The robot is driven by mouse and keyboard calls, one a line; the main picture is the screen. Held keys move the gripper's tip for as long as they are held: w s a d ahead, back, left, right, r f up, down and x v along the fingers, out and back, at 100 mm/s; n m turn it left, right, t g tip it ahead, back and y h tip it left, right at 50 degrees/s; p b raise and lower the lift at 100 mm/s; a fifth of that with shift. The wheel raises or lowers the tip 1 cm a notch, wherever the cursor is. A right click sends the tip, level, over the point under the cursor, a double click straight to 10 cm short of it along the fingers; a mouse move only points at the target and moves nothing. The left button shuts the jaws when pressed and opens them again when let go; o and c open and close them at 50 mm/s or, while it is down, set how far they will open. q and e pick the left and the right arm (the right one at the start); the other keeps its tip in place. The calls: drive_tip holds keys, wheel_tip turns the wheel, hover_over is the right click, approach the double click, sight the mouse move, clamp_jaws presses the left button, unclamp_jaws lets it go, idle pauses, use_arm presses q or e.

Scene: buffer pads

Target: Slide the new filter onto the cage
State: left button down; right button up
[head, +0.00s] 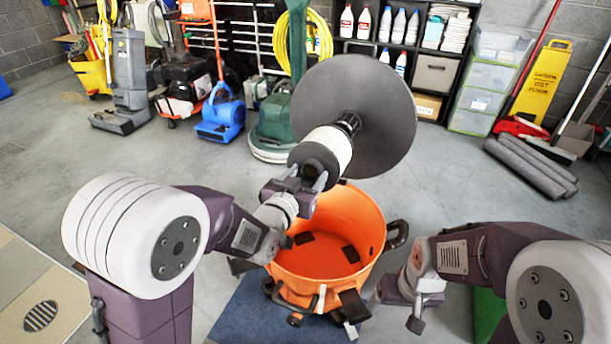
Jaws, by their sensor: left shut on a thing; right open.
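The white pleated filter (332,143) with a dark end cap (313,160) is in the middle of the head view, tilted. My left gripper (306,183) is shut on it at its end-cap side. The black ribbed cage (349,121) shows at the filter's far end, against a large dark disc (385,110). The filter lines up with the cage and seems to be partly around it; how far is hidden. What holds the disc up cannot be seen. My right gripper (397,312) is open and empty, low beside the drum.
An open orange drum (345,210) stands below the filter on a blue mat (240,310), with a black handle (398,234) at its right. The floor between is clear.

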use_arm(q)
drive_tip(key=shift+p+x, duration=0.75)
drive_tip(key=shift+x, duration=10.55)
drive_tip(key=shift+a, duration=0.1)
drive_tip(key=shift+c, duration=1.6)
unclamp_jaws()
drive_tip(key=shift+f, duration=0.1)
drive_tip(key=p+v, duration=0.1)
drive_tip(key=v, duration=0.3)
drive_tip(key=p+v, duration=0.1)
drive_tip(key=v, duration=0.2)
drive_tip(key=shift+s+r, duration=0.3)
drive_tip(key=shift+s, duration=0.05)
drive_tip(key=shift+s+a+p, duration=0.25)
drive_tip(key=shift+s+p, duration=0.05)
drive_tip(key=shift+s, duration=0.3)
drive_tip(key=shift+v, duration=2.5)
